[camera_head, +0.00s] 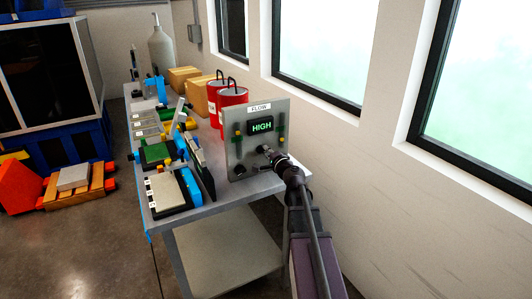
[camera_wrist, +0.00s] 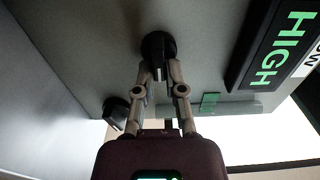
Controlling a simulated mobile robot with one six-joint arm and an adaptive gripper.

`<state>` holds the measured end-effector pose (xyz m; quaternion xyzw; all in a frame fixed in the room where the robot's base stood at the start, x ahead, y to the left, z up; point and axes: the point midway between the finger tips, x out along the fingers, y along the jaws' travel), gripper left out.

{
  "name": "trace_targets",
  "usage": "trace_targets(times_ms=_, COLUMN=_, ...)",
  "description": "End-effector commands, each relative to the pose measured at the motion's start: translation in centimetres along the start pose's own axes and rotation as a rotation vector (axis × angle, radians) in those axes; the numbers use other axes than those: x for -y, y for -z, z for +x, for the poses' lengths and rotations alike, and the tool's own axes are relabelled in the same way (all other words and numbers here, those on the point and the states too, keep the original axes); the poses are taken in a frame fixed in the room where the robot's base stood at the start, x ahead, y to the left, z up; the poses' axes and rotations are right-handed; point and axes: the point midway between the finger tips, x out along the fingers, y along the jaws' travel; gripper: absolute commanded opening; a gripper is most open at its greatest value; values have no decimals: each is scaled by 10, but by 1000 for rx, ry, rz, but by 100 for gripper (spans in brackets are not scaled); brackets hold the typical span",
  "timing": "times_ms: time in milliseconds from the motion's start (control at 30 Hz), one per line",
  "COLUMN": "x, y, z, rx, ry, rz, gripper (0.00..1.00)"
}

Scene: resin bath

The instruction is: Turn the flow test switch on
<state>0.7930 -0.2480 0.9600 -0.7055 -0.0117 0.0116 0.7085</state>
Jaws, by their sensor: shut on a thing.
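The grey flow panel (camera_head: 243,160) stands upright on the near right end of the bench, with a FLOW label (camera_head: 259,108) on top. Its display (camera_head: 262,126) reads HIGH in green; the display also shows in the wrist view (camera_wrist: 282,48). My gripper (camera_head: 270,155) reaches the panel's lower right part. In the wrist view my gripper (camera_wrist: 158,74) is shut on a round dark knob (camera_wrist: 157,43) on the panel face. A second dark knob (camera_wrist: 116,108) sits apart, outside the fingers. I cannot read any switch labels or positions.
The grey bench (camera_head: 233,195) carries trays and tools left of the panel, including a white and black tray (camera_head: 168,189). Red cans (camera_head: 232,97) and cardboard boxes (camera_head: 183,77) stand behind. A wall with windows (camera_head: 322,50) is close on the right.

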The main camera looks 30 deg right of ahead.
Motion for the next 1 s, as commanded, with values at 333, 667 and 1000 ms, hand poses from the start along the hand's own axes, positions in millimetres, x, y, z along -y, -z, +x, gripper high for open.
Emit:
trace_targets(times_ms=333, x=2, y=-1, z=8, rx=9, ry=4, rz=21, gripper=0)
trace_targets(times_ms=667, x=2, y=-2, z=7, rx=9, ry=3, rz=18, gripper=49)
trace_targets(times_ms=1000, x=1, y=-1, z=3, rx=4, ry=2, rz=14, gripper=49)
